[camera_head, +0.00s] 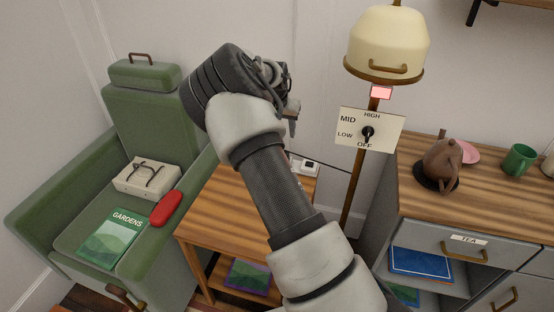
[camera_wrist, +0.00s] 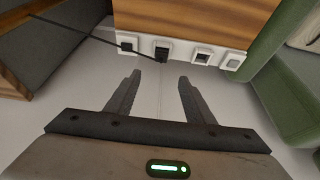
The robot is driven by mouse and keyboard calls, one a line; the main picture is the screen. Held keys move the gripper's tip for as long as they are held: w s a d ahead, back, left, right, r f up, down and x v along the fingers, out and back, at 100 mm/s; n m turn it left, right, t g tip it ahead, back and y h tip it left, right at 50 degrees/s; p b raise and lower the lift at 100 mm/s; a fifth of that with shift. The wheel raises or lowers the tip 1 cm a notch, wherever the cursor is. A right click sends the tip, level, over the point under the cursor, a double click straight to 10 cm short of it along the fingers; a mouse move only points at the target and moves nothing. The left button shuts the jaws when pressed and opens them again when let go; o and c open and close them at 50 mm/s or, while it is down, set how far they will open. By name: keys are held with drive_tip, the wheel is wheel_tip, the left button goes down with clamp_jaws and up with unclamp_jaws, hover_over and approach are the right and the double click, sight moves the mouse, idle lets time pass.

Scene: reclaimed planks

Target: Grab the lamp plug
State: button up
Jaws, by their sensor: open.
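In the wrist view, a black plug (camera_wrist: 162,53) sits in one of a row of white sockets along the edge of the wooden side table (camera_wrist: 190,20). A dark cord (camera_wrist: 85,34) runs to it from the left. My gripper (camera_wrist: 160,77) is open and empty, its two fingers pointing toward that plug and apart from it. The lamp (camera_head: 388,42) has a cream shade and a brass pole in the head view. In that view my arm hides most of the sockets; one white block (camera_head: 306,167) shows at the table's back edge.
A green armchair (camera_head: 145,100) stands left, holding a book (camera_head: 110,238), a red case (camera_head: 166,209) and a cream box (camera_head: 147,178). A dial panel (camera_head: 369,130) is on the lamp pole. A cabinet (camera_head: 480,200) at right carries a brown teapot (camera_head: 442,160) and green mug (camera_head: 519,159).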

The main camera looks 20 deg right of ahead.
drive_tip(key=b+x, duration=0.1)
drive_tip(key=x, duration=0.7)
drive_tip(key=b+x, duration=0.2)
drive_tip(key=x, duration=0.6)
drive_tip(key=shift+a, duration=0.2)
drive_tip(key=c, duration=1.1)
